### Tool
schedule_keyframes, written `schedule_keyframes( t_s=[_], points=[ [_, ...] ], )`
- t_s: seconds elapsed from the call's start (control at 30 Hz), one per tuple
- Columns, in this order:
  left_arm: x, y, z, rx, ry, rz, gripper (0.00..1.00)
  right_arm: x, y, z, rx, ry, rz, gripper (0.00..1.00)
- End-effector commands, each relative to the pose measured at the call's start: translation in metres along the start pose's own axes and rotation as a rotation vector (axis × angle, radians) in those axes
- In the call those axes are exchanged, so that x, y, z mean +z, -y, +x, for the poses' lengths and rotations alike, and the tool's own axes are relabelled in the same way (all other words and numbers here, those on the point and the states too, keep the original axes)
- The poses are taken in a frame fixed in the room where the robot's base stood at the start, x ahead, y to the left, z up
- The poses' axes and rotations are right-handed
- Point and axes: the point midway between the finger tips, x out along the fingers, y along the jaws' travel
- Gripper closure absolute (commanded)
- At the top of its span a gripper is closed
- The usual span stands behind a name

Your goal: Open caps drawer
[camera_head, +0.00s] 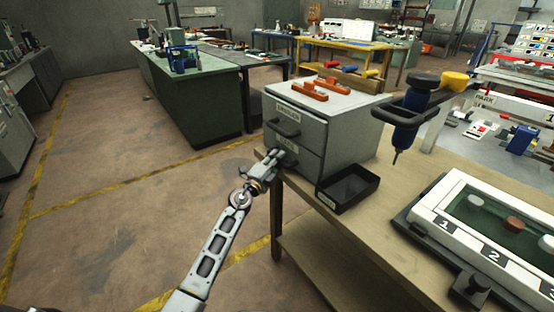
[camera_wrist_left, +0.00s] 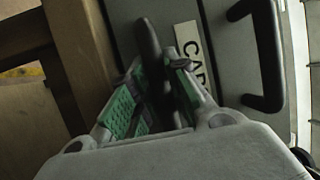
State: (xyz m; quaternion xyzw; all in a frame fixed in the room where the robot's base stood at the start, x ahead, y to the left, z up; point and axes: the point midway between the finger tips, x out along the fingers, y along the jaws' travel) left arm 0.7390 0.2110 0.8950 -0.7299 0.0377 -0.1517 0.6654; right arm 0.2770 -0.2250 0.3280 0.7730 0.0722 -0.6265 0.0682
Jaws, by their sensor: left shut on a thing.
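The grey drawer cabinet (camera_head: 350,125) stands on the wooden bench's left end. Its lower drawer (camera_head: 307,163) appears flush with the cabinet; in the left wrist view its label (camera_wrist_left: 190,58) reads "CAP", the rest hidden by a finger. My left gripper (camera_head: 279,160) reaches the lower drawer's front from the left. In the left wrist view, the green-padded fingers of my left gripper (camera_wrist_left: 157,75) are shut on the dark bar handle (camera_wrist_left: 149,42) of this drawer. My right gripper is not in view.
The upper drawer's handle (camera_head: 285,128) sits just above my gripper. A black open tray (camera_head: 348,187) stands before the cabinet. A blue tool (camera_head: 405,130) hangs in a dark holder to the right. A white numbered fixture (camera_head: 480,230) lies at the right. Floor left of the bench is clear.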

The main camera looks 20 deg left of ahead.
Motion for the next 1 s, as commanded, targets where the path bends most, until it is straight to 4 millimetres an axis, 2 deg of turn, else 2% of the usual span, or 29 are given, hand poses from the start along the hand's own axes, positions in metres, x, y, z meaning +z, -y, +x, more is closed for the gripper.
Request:
schedule_keyframes(
  t_s=[0.37,0.57,0.77,1.0],
  points=[
    [0.000,-0.001,-0.001,0.001,0.000,0.000,1.00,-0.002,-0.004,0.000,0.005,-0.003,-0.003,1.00],
    [0.003,0.001,-0.009,0.002,0.000,0.000,1.00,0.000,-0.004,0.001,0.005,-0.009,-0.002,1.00],
    [0.011,0.004,-0.027,0.004,0.001,0.001,1.00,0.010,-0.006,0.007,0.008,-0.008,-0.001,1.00],
    [0.025,0.011,-0.061,0.005,0.001,0.001,1.00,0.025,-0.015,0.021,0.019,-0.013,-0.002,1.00]
  ],
)
